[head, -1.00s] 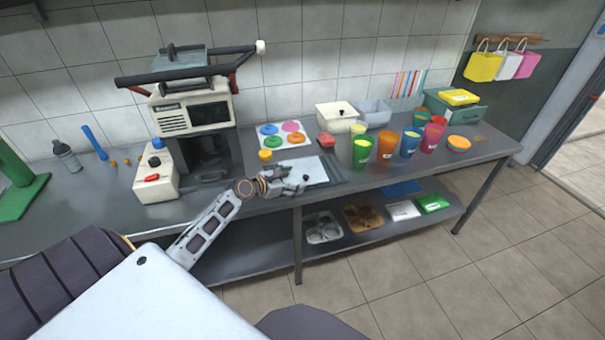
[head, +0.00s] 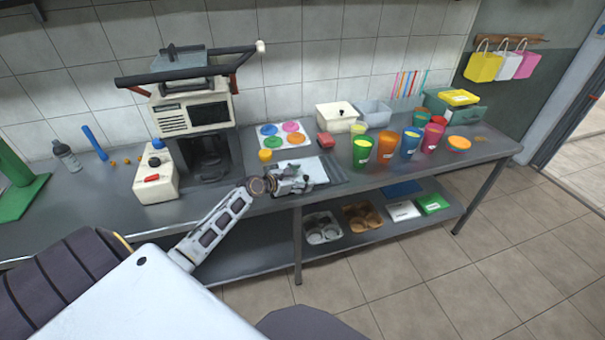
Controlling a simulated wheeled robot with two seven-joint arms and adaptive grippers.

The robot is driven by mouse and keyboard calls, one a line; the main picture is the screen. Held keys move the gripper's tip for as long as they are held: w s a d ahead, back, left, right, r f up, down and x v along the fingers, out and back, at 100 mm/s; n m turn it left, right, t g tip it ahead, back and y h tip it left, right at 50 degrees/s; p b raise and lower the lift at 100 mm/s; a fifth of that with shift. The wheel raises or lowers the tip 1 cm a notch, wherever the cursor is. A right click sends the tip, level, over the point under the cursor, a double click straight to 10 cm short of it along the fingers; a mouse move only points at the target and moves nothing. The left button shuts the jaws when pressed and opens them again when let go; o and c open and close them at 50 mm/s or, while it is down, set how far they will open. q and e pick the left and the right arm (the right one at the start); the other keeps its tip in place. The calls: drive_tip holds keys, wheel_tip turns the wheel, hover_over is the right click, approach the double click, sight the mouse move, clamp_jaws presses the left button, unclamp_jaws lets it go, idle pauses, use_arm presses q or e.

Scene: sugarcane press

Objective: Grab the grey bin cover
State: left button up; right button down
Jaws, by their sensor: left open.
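Two small bins stand against the tiled wall at the back of the table. One is cream with a cover that has a dark knob (head: 341,109). The other is a pale grey bin (head: 373,112), and no knob shows on it. A pale flat panel (head: 318,166) lies on a dark mat in front of the colored discs. It is partly hidden by my left gripper, and I cannot tell whether it is the grey bin cover. My left gripper (head: 307,184) is open over the front part of this panel. Contact cannot be judged. My right gripper is not in view.
The press machine (head: 195,115) stands left of the panel. Several colored cups (head: 387,146) stand to the right. A lower shelf (head: 280,236) holds trays.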

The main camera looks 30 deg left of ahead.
use_arm(q)
drive_tip(key=shift+w+d+f, duration=0.15)
drive_tip(key=shift+w+f, duration=0.1)
drive_tip(key=shift+w, duration=0.35)
drive_tip(key=shift+w+d+f, duration=0.1)
drive_tip(key=shift+w+f, duration=0.05)
drive_tip(key=shift+w, duration=0.1)
drive_tip(key=shift+s, duration=0.1)
drive_tip(key=c, duration=1.4)
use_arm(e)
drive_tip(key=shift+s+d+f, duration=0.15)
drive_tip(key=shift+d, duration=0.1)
